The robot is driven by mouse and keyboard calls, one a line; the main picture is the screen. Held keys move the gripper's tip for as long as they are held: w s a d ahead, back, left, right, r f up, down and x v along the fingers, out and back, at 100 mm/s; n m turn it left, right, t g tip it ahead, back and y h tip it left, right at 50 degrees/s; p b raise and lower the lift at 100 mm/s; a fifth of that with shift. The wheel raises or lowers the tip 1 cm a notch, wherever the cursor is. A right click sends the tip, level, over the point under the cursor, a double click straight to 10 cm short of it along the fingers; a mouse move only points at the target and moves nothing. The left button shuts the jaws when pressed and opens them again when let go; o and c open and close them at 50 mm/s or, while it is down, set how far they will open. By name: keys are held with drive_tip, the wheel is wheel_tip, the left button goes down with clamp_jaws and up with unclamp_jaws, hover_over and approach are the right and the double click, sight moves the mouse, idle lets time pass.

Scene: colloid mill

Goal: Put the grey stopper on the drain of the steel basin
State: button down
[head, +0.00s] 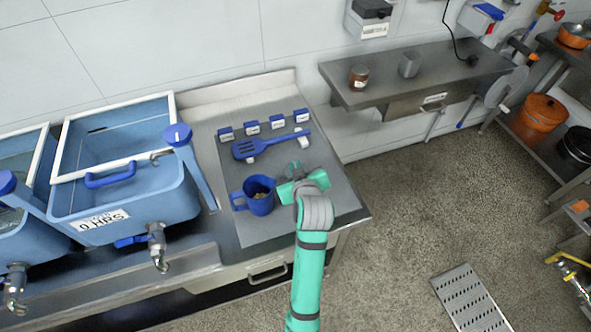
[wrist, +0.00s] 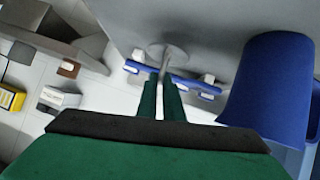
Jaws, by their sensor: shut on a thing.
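My gripper (head: 297,177) is above the grey mat on the bench, just right of the blue mug (head: 260,195). In the wrist view, my two dark green fingers (wrist: 161,98) are shut on a grey, round-topped piece with a narrow stem, which looks like the grey stopper (wrist: 172,54). In the head view the gripper mostly hides it. The blue mug stands close on the right in the wrist view (wrist: 268,88). I cannot make out a steel basin or its drain in either view.
A blue slotted spatula (head: 270,144) and several small blue-topped blocks (head: 252,127) lie behind my gripper. Blue tanks with taps (head: 125,210) stand to the left. A steel wall shelf (head: 430,72) holds a brown jar (head: 359,77) and a grey cup (head: 409,64).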

drive_tip(key=f, duration=0.2)
drive_tip(key=shift+w+f, duration=0.35)
drive_tip(key=shift+f, duration=0.3)
drive_tip(key=shift+s+a, duration=0.1)
drive_tip(key=shift+s, duration=0.15)
drive_tip(key=c, duration=1.9)
unclamp_jaws()
drive_tip(key=shift+f, duration=0.1)
drive_tip(key=shift+w, duration=0.15)
